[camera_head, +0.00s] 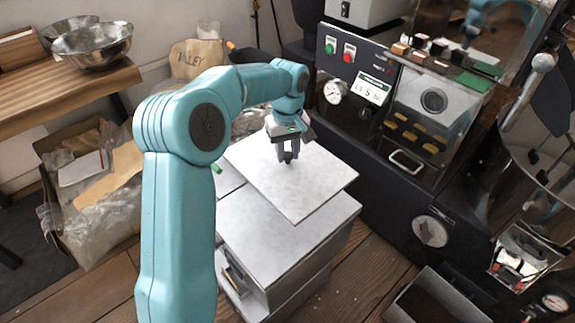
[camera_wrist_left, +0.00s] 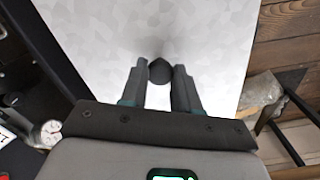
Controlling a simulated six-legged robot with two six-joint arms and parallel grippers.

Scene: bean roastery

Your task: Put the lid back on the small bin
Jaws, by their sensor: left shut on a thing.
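The lid (camera_head: 300,192) is a flat, pale grey square plate with a dark round knob (camera_wrist_left: 159,71). My left gripper (camera_head: 288,157) is shut on the knob, with one finger on each side of it in the wrist view (camera_wrist_left: 159,88). The lid lies over the back part of a grey box-shaped bin (camera_head: 312,258) and is turned slightly against the bin's edges. Whether the lid touches the bin or hangs just above it I cannot tell. The lid hides what is beneath it. My right gripper is not in view.
A dark roasting machine (camera_head: 375,120) with buttons and dials stands close on the right. A cardboard box (camera_head: 95,185) with bags sits on the left, below a wooden shelf with metal bowls (camera_head: 95,45). An open dark tray (camera_head: 437,298) is at the front right.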

